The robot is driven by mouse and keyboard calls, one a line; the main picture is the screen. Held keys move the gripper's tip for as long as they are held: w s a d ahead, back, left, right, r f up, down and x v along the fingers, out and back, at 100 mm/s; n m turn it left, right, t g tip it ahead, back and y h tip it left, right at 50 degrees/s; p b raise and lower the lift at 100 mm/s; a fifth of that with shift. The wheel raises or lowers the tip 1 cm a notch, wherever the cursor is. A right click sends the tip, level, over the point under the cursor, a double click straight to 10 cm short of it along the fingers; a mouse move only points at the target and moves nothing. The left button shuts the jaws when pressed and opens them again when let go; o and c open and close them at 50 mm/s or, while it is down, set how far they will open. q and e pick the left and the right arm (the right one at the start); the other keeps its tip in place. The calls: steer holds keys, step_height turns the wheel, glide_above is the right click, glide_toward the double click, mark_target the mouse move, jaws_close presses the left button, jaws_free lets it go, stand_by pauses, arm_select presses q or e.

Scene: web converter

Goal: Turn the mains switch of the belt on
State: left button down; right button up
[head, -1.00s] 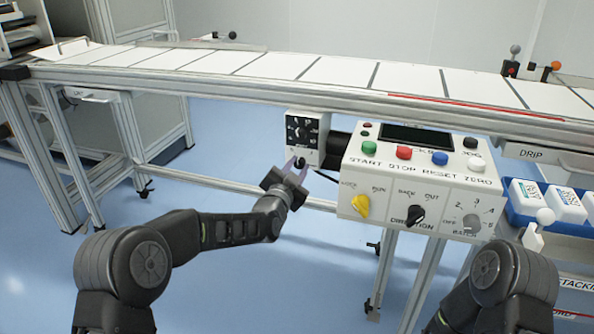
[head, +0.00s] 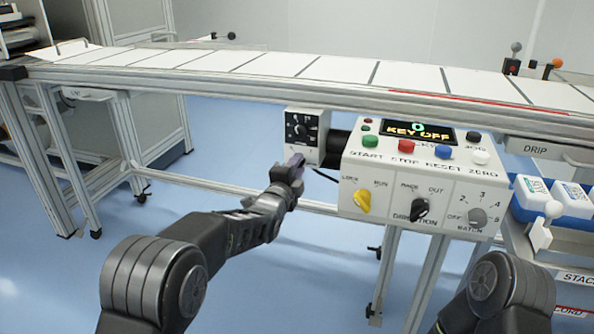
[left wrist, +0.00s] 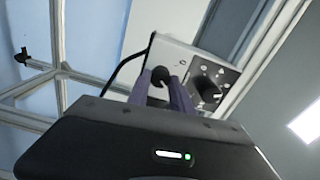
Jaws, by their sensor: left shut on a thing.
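The small grey-white control box (head: 303,148) with a black dial (head: 299,130) hangs under the belt frame, left of the main panel. My left gripper (head: 296,161) is at the lower left front of this box, under the dial. In the left wrist view, the gripper's purple fingers (left wrist: 160,88) are around the black ball knob of the mains switch (left wrist: 160,74), shut on it. In the head view the fingers hide the knob. My right gripper is out of view.
The main control panel (head: 364,167) carries coloured buttons, a yellow key switch (head: 362,201) and two knobs. A black cable runs between the box and the panel. The belt (head: 235,62) runs above.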

arm_select(q)
steer(key=shift+m, duration=0.6)
steer(key=c, duration=1.1)
jaws_free()
steer(key=shift+c, duration=0.2)
steer(key=shift+s, duration=0.1)
steer(key=p+v, duration=0.1)
steer(key=v, duration=0.6)
steer(key=shift+s, duration=0.25)
